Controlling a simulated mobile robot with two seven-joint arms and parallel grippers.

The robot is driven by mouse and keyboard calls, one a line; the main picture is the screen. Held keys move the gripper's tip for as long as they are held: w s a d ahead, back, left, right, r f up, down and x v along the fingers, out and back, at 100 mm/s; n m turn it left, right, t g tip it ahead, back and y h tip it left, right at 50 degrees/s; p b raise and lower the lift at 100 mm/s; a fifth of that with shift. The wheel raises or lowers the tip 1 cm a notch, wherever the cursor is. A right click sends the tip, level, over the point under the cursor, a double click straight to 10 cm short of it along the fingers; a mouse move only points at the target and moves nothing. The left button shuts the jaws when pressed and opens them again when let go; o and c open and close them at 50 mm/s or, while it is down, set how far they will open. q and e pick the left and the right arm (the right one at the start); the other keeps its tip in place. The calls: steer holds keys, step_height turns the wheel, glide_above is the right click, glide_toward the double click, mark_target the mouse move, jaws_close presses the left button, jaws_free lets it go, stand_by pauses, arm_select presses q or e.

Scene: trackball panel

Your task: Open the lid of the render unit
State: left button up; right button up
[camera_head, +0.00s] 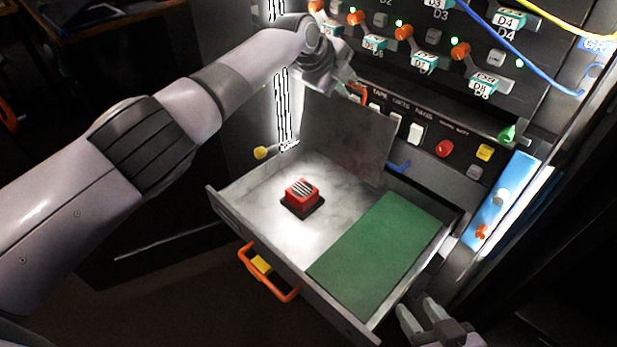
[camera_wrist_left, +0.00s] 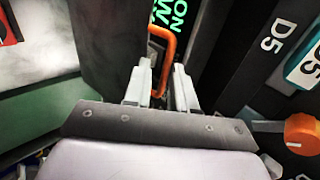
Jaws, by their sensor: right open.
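A drawer-like tray (camera_head: 288,268) stands pulled out from the panel. A flat grey lid (camera_head: 350,138) stands steeply raised at its back; its side also shows in the left wrist view (camera_wrist_left: 105,45). My left gripper (camera_head: 345,86) is at the lid's top edge. In the left wrist view its fingers (camera_wrist_left: 160,82) are either side of an orange handle (camera_wrist_left: 168,50); whether they press on it is unclear. My right gripper (camera_head: 430,312) is open and empty beside the tray's near right corner.
In the tray lie a red block (camera_head: 301,194) with a striped top and a green mat (camera_head: 378,250). An orange handle (camera_head: 270,275) sticks out in front. Switches, a red button (camera_head: 445,148) and orange knobs (camera_head: 461,51) line the panel. Blue and yellow cables hang upper right.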

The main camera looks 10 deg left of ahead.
arm_select(q)
steer(key=p+v, duration=0.6)
steer(key=p, duration=0.3)
steer(key=shift+s+r+p, duration=0.2)
steer(key=shift+r+p, duration=0.2)
arm_select(e)
steer(key=shift+m+g+h, duration=0.6)
steer(key=shift+g+h, duration=0.1)
steer(key=s+d+r, duration=0.2)
steer(key=d+r, duration=0.1)
steer(key=shift+s+d+r, duration=0.2)
steer(key=shift+d+r, duration=0.1)
arm_select(q)
steer(key=shift+a, duration=0.1)
